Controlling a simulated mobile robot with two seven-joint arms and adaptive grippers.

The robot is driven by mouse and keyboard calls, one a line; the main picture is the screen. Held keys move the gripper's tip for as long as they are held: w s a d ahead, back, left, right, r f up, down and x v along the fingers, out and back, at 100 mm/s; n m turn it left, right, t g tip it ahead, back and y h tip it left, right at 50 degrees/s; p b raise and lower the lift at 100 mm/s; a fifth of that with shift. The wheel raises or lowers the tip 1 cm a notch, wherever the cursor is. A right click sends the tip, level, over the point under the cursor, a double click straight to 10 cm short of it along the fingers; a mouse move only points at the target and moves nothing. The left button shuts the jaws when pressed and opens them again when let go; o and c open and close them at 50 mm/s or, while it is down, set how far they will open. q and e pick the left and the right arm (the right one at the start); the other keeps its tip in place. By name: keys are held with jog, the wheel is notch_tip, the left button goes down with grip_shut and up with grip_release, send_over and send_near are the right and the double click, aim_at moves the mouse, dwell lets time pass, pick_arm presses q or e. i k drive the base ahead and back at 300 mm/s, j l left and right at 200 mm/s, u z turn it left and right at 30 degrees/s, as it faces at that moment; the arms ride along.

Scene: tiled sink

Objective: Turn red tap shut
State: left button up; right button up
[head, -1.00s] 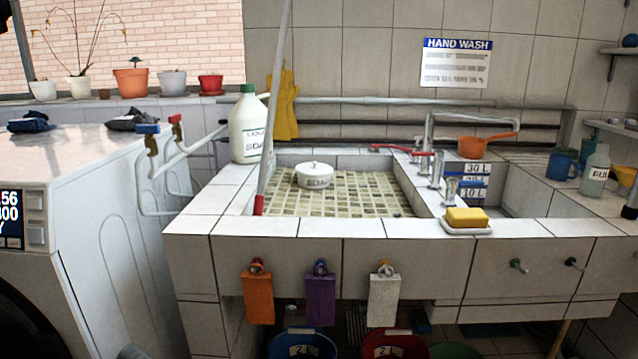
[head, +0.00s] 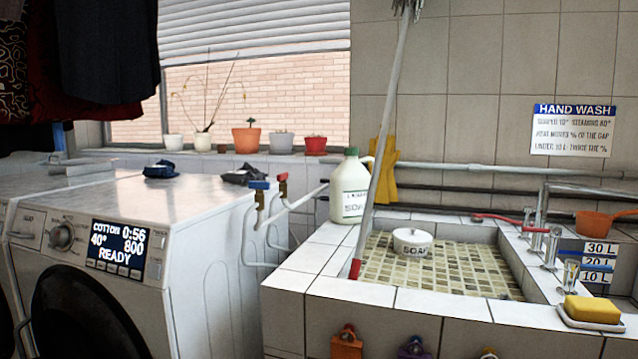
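A small red tap handle (head: 283,178) sits on a pipe between the washing machine and the sink, just behind a blue tap handle (head: 260,185). A second red handle, a long red lever (head: 497,218), lies along the far right part of the sink, next to the upright chrome tap bodies (head: 536,240). I cannot tell from the picture whether either red tap is open or shut. No water is seen running. Neither of my grippers is in view.
A washing machine (head: 110,250) stands at the left, with dark cloths on top. A soap bottle (head: 350,190) and a leaning mop handle (head: 385,130) stand at the sink's left. A white soap pot (head: 412,243) sits in the basin. A yellow sponge (head: 592,310) lies at the right front.

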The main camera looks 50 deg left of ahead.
aim_at(282, 177)
jog(key=u, duration=1.7)
jog(key=i+z, duration=0.25)
jog(key=i, duration=0.15)
jog(key=i+j+z, duration=0.25)
jog(key=i, duration=0.15)
